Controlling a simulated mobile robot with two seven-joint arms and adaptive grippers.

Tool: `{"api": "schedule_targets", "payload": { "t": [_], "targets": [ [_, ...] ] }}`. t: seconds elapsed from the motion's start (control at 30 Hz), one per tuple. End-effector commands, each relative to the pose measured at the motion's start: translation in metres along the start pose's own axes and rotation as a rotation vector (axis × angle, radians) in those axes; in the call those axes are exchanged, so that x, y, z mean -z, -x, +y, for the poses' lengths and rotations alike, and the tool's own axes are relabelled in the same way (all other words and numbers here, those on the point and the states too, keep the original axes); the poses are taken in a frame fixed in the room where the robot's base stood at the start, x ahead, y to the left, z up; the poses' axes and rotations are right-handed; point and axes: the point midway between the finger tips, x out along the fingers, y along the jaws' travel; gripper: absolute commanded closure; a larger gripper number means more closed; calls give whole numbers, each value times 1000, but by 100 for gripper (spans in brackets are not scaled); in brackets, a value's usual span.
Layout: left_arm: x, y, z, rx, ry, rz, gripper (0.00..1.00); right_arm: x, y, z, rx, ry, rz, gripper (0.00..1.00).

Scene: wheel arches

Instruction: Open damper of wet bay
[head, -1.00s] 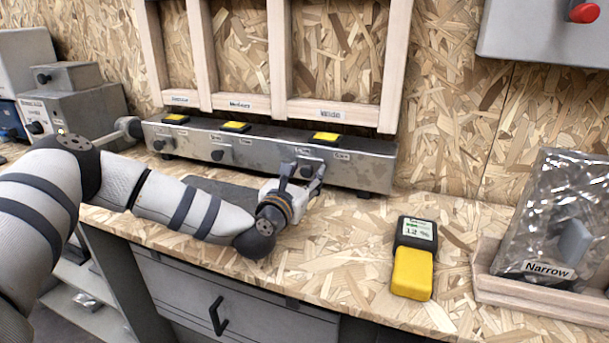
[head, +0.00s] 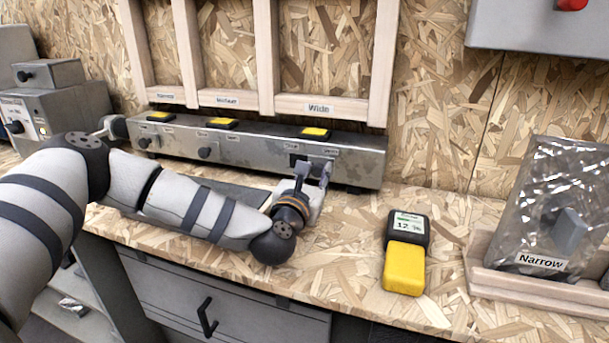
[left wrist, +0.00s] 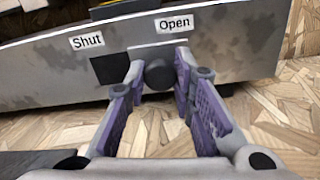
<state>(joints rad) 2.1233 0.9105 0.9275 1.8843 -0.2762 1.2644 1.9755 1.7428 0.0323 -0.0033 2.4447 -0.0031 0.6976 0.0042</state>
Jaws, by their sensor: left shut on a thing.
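The grey metal duct box (head: 250,150) runs along the back of the bench below bays labelled Narrow, Medium and Wide. My left gripper (head: 311,172) is at its right end, under the Wide label (head: 319,108). In the left wrist view, its fingers are shut on the dark round damper knob (left wrist: 159,75). The knob is below the Open label (left wrist: 174,22), and a dark opening (left wrist: 108,69) shows below the Shut label (left wrist: 86,41). The Medium knob (head: 205,153) and Narrow knob (head: 145,142) stand untouched. My right gripper is not in view.
A yellow and black meter (head: 405,268) showing 12 % lies on the bench. A clear bag labelled Narrow (head: 540,262) stands in a wooden holder at right. A grey control box (head: 45,112) is at far left. The bench front between gripper and meter is clear.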

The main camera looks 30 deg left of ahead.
Motion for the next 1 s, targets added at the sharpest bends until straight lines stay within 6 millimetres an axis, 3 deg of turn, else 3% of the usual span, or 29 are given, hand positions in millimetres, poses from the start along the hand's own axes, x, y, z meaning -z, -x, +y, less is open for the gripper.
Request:
{"api": "schedule_targets", "payload": {
  "t": [0.2,0.23,0.33,0.67,0.77,1.0],
  "targets": [
    [-1,1,-4,12,1,1,100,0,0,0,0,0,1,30],
    [-1,1,-5,13,1,1,75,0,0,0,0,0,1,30],
    [-1,1,-5,13,1,1,55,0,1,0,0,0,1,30],
    [0,5,-3,9,1,2,55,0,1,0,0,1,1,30],
    [0,23,-3,11,4,4,55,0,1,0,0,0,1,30],
    [0,88,-4,14,3,4,55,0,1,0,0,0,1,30]
  ]
}}
